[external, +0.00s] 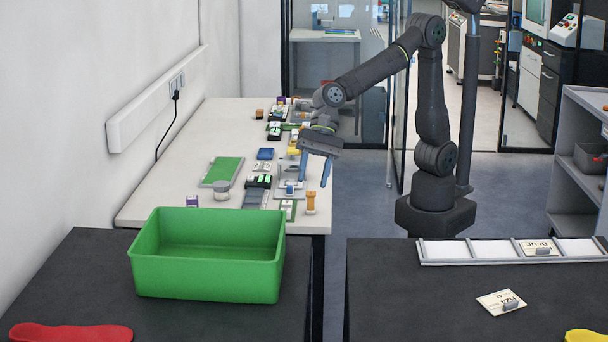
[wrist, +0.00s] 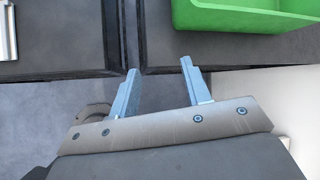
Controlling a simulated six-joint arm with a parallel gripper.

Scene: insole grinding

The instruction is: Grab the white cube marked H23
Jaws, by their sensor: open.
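My gripper (external: 313,183) is open and empty, its two blue fingers pointing down near the right edge of the white bench. In the wrist view, the open gripper (wrist: 160,67) has nothing between its fingers. I cannot make out a white cube marked H23 in either view. A cream card (external: 492,299) with lettering that seems to start with H lies on the right dark table, its text too small to read surely. A small grey block (external: 511,305) sits on the card. My gripper is far from the card, up and to the left of it.
A green bin (external: 207,282) stands on the left dark table near a red insole (external: 70,333). A divided white tray (external: 450,251) lies at the right table's back, with a yellow insole (external: 586,336) at its front. Small devices crowd the white bench (external: 160,190). A gap separates the dark tables.

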